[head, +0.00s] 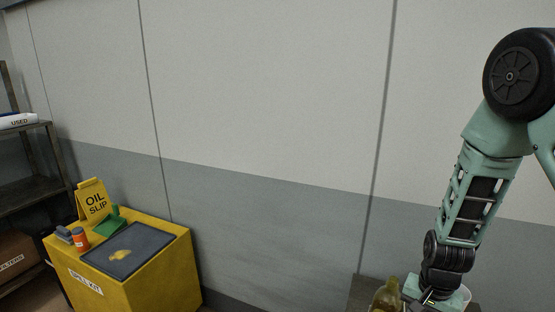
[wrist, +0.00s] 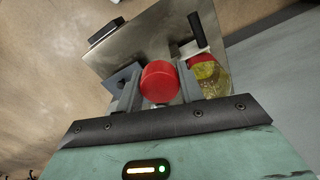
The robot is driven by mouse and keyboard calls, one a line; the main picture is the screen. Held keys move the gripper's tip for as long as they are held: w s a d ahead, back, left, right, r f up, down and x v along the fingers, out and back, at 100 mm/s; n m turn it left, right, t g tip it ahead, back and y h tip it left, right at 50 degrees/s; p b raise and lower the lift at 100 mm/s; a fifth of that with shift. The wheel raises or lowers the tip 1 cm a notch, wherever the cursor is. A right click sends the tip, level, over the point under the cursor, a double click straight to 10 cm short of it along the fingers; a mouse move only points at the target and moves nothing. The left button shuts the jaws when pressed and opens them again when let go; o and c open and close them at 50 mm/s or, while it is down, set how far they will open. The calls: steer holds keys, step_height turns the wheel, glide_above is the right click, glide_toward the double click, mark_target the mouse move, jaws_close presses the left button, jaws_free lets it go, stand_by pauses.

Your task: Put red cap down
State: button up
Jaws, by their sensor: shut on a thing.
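A round red cap (wrist: 159,82) sits between the two fingers of my gripper (wrist: 156,88) in the wrist view. The gripper is shut on it. Below and beyond the cap is a grey metal surface (wrist: 130,50). In the head view my gripper (head: 432,298) is low at the right, by the bottom edge, and the cap cannot be made out there.
A bottle with yellowish contents (wrist: 210,75) stands close to the right of my gripper; a similar bottle (head: 386,295) shows in the head view. A yellow spill kit box (head: 150,285) with several items on top stands at the left. A dark shelf (head: 30,190) is at the far left.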

step_height(320, 180, down, 23)
steer(key=n+b, duration=0.7)
steer(key=b, duration=1.2)
steer(key=shift+w+n, duration=0.15)
steer(key=shift+n, duration=0.25)
steer(key=shift+r, duration=0.1)
